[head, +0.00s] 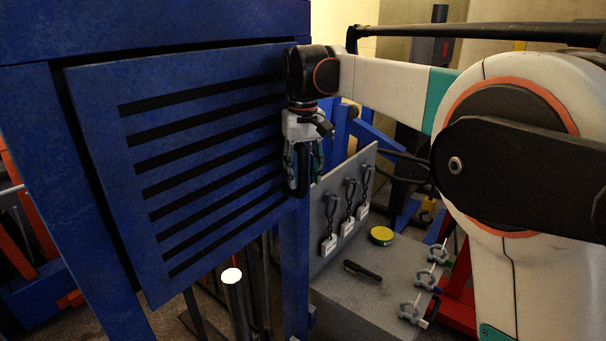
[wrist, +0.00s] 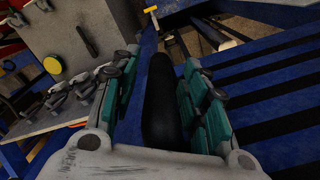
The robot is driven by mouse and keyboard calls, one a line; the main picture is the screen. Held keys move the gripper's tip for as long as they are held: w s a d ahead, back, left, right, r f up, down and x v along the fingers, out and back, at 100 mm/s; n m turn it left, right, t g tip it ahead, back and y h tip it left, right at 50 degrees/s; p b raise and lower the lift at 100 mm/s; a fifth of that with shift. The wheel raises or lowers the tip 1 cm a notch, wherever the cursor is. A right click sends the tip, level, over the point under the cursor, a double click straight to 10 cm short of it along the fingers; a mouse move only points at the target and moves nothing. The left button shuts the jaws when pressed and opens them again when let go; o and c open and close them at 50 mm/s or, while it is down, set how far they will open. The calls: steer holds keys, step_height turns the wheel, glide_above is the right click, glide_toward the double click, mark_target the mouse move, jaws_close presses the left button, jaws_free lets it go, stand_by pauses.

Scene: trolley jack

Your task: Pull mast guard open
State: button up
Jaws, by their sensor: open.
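The mast guard (head: 130,190) is a blue panel with several black slots, set in a blue frame, at the left of the head view. In the wrist view its slotted face (wrist: 275,110) is at the right. A black upright handle (head: 301,178) is at the guard's right edge. My gripper (head: 302,160) points down at this handle. In the wrist view the handle (wrist: 163,110) stands between the two green-padded fingers of my open gripper (wrist: 160,68). The fingers look apart from it; contact is hard to tell. In the head view the fingers partly hide the handle.
Right of the guard is a grey bench (head: 355,305) with a grey upright board (head: 345,195) holding several hanging clips. A yellow-green round tin (head: 381,236) and a dark brush-like item (head: 362,271) lie on it. A metal post (head: 236,300) stands below the guard.

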steer(key=shift+f, duration=0.5)
jaws_close()
steer(key=shift+s, duration=0.1)
